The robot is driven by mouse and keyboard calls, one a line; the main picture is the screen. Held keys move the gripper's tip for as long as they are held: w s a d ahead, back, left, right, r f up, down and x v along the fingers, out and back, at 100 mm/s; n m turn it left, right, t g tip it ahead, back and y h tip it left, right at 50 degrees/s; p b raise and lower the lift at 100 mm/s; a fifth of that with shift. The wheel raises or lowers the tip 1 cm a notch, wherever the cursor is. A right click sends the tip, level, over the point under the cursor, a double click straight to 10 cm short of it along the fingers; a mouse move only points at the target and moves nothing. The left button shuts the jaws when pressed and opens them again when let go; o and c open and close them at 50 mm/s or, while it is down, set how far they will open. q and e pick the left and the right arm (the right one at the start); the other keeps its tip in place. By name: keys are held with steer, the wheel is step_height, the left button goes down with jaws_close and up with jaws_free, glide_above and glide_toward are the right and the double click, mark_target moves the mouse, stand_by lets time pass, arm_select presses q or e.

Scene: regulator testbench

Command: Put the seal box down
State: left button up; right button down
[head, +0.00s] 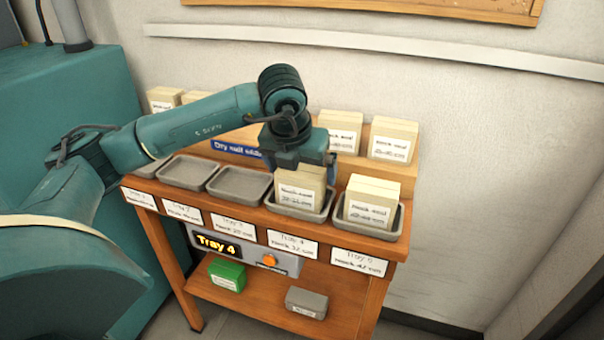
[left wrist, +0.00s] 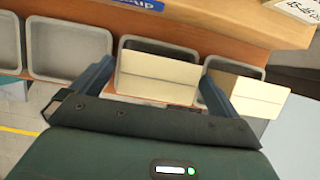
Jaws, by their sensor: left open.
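A cream seal box (head: 301,186) with a white label stands in the grey tray above the label "Tray 4" (head: 292,243). The box also shows in the left wrist view (left wrist: 158,76), between my two fingers. My left gripper (head: 304,160) is open, right above this box, with a finger on either side of it; I cannot tell if they touch it. The gripper hides the box's upper part in the head view. Another cream seal box (head: 371,203) stands in the tray to the right. My right gripper is not in view.
More cream boxes (head: 394,139) stand on the raised back shelf. Grey trays to the left (head: 239,184) are empty. A display (head: 218,244) reads "Tray 4", beside an orange button (head: 270,260). A green box (head: 227,273) and a grey box (head: 306,302) sit on the lower shelf.

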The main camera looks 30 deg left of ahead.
arm_select(q)
steer(key=a+v, duration=0.1)
steer(key=v, duration=0.8)
steer(key=s+d+f+m+g+h, duration=0.2)
steer(key=s+d+f+h, duration=0.15)
steer(key=d, duration=0.55)
steer(key=s+d+f+m+g+h, duration=0.25)
steer(key=d+f+h, duration=0.2)
steer(key=d, duration=0.45)
steer(key=s+d+r+n+h, duration=0.2)
steer(key=s+d+r+h, duration=0.1)
steer(key=d+h, duration=0.3)
steer(key=s+d+r+n+h, duration=0.25)
steer(key=d+h, duration=0.25)
steer(key=h, duration=0.3)
steer(key=w+a+f+n+t+y, duration=0.35)
steer(key=f+n+t+y, duration=0.2)
steer(key=n+t, duration=0.5)
steer(key=w+a+f+n+t+y, duration=0.2)
steer(key=a+f+n+t+y, duration=0.5)
steer(key=n, duration=0.7)
steer(key=s+f+n+g+y, duration=0.4)
steer(key=s+f, duration=0.4)
steer(key=f, duration=0.6)
steer(key=n+g, duration=0.1)
steer(key=n, duration=0.1)
steer(key=shift+s+a+f+n, duration=0.2)
steer(key=shift+s+a+n, duration=0.15)
